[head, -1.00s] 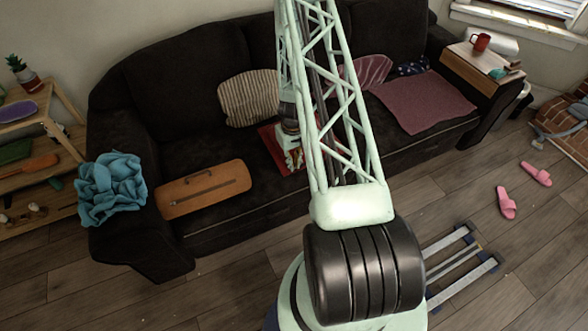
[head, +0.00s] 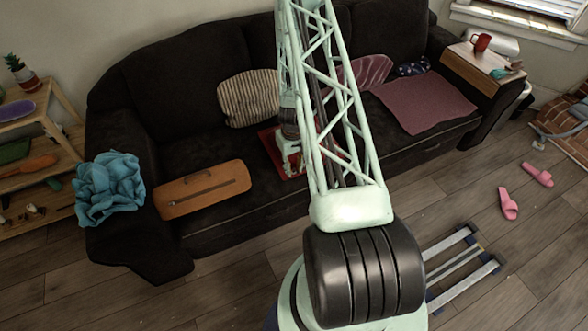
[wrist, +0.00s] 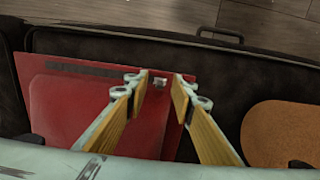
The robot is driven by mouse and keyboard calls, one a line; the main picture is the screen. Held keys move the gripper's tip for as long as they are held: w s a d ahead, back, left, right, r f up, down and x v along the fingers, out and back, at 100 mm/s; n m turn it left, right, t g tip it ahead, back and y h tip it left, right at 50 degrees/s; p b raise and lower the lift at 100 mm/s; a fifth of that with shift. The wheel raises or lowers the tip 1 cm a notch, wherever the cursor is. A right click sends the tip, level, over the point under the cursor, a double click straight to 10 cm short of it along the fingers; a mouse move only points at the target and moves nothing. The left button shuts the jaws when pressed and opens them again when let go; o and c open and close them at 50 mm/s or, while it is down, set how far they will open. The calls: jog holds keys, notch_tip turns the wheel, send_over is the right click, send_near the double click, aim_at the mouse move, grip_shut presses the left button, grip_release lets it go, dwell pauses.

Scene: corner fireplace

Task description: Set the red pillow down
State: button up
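A flat red item (head: 268,146) lies on the dark sofa seat, partly hidden behind my arm. In the wrist view it is a rectangular red panel (wrist: 70,110) with a straight edge and a small metal clasp, more like a case than a pillow. My gripper (head: 290,168) is low over it. In the wrist view my gripper (wrist: 160,83) has its two fingers apart, one each side of the clasp; whether they touch the red item I cannot tell. A maroon striped pillow (head: 372,72) leans on the backrest, partly behind my arm.
An orange case (head: 203,188) lies on the seat to the left, and a beige striped pillow (head: 248,98) stands behind. A blue cloth (head: 108,188) covers the left armrest. A maroon cloth (head: 426,103) lies on the right seat. The red mug (head: 481,42) stands on the right armrest tray.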

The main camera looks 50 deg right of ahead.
jog(key=shift+r, duration=0.15)
notch_tip(320, 180, up, 12)
jog(key=p, duration=0.7)
jog(key=shift+a+p, duration=0.15)
jog(key=shift+p, duration=0.15)
dwell(0.8)
